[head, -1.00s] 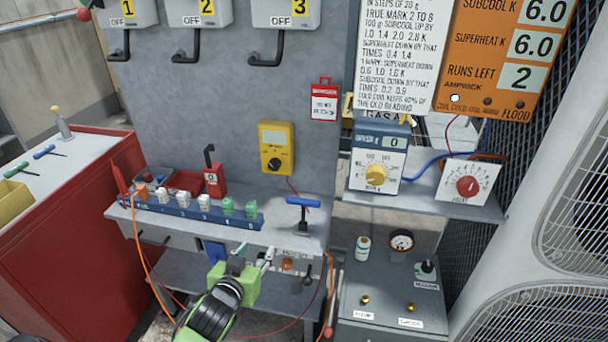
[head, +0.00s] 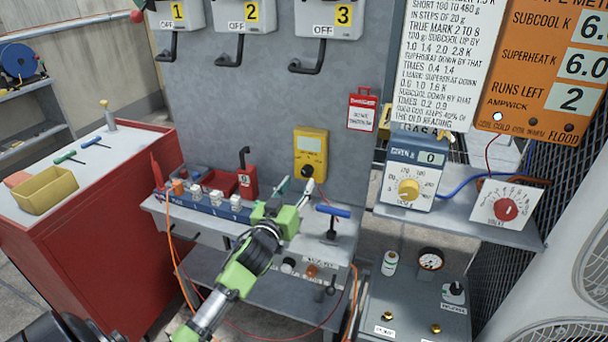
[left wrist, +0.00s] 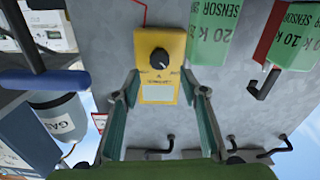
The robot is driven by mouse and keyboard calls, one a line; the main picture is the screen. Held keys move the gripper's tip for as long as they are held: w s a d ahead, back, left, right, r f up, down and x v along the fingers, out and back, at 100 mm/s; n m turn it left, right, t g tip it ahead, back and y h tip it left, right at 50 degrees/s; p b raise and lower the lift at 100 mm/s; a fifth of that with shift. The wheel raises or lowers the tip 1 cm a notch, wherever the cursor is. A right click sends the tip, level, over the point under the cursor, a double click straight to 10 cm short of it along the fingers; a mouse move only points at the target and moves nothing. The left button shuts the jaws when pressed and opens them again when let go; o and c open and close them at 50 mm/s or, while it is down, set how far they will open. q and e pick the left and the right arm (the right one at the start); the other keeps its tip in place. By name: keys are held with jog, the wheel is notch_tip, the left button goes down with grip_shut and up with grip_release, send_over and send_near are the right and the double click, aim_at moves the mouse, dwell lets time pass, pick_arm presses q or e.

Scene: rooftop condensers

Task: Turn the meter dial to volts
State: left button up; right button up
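The yellow meter (head: 311,142) hangs on the grey panel behind the bench. Its round black dial shows clearly in the left wrist view (left wrist: 159,58), where the meter (left wrist: 160,92) appears upside down. The dial's markings are too small to read. My left gripper (head: 295,188) is just in front of and below the meter. Its two fingers are spread, with nothing between them. In the left wrist view the open fingers (left wrist: 160,76) stand on either side of the meter's face, seemingly short of the dial. My right gripper is not in view.
A blue-handled tool (head: 332,212) stands on the bench right of my left gripper. A red tagged block (head: 247,182) and a blue terminal strip (head: 212,208) are to the left. A grey dial box (head: 411,172) stands on the right shelf.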

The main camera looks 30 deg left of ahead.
aim_at(306, 173)
pick_arm(q)
jog(key=x, duration=0.5)
jog(key=shift+w+a, duration=0.1)
jog(key=shift+w, duration=0.25)
jog(key=c, duration=1.1)
